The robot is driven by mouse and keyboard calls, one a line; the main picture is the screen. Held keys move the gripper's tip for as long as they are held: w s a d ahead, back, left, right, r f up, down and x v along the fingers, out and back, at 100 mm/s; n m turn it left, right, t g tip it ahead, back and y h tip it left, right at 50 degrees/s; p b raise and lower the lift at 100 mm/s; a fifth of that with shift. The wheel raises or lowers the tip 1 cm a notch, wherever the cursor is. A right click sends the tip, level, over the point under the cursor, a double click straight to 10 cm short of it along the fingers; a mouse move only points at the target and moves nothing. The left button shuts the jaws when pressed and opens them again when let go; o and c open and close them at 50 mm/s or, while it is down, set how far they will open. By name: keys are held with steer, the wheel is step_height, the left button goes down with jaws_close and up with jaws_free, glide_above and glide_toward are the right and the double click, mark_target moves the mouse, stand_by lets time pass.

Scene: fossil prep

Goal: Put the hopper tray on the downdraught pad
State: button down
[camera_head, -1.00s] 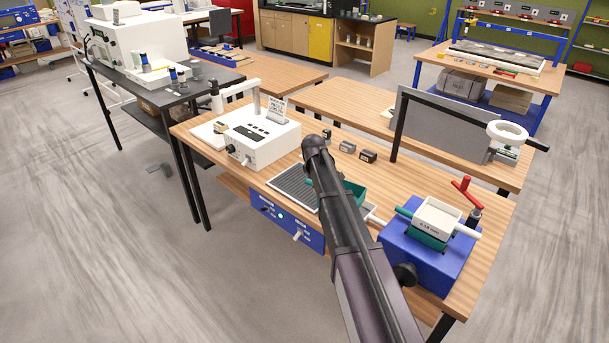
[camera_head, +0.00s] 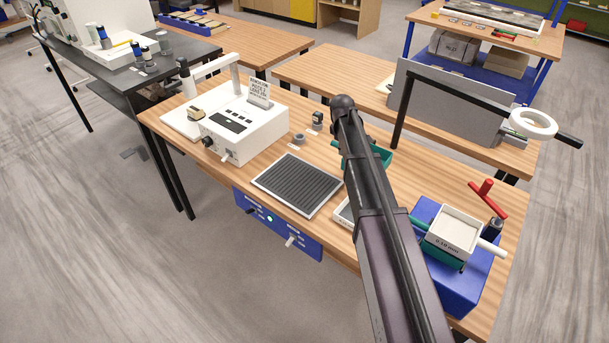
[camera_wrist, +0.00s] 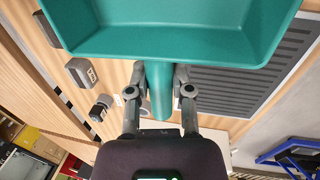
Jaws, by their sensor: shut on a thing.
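The hopper tray is a shallow green tray (camera_wrist: 170,32) with a green handle, large at the top of the wrist view. My gripper (camera_wrist: 160,92) is shut on that handle, with one finger on each side. In the head view the tray (camera_head: 380,156) shows partly behind my dark arm, and the arm hides my gripper. The downdraught pad (camera_head: 297,186) is a dark ribbed panel in a light frame on the wooden bench. The tray is apart from it, to its back right. The pad also shows right of the handle in the wrist view (camera_wrist: 232,92).
A white instrument (camera_head: 245,128) stands left of the pad. A blue machine (camera_head: 455,280) with a white sieve box (camera_head: 453,232) stands at the right. A pale tray (camera_head: 343,214), partly hidden by my arm, lies right of the pad. A ring lamp (camera_head: 533,123) overhangs the back right.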

steer(key=shift+w+d, duration=0.2)
stand_by(0.3)
steer(key=s+a+f+n+b, duration=0.2)
steer(key=s+a+n, duration=0.2)
steer(key=s+a, duration=0.4)
steer(key=s+a+f+n+y+b, duration=0.1)
steer(key=s+a+f+n+b, duration=0.2)
steer(key=s+a, duration=0.6)
steer(key=shift+s+f+n+y, duration=0.15)
steer(key=shift+s+n+y, duration=0.15)
steer(key=shift+s+n, duration=0.6)
steer(key=b, duration=0.2)
glide_above(283, 181)
steer(key=s, duration=0.2)
steer(key=shift+w+d+f, duration=0.1)
steer(key=shift+d+f, duration=0.1)
steer(key=shift+f, duration=0.5)
steer(key=shift+w+a+f, duration=0.1)
steer(key=shift+w+a, duration=0.1)
steer(key=shift+w, duration=0.4)
step_height(283, 181, down, 4)
steer(key=b, duration=0.3)
steer(key=shift+r, duration=0.25)
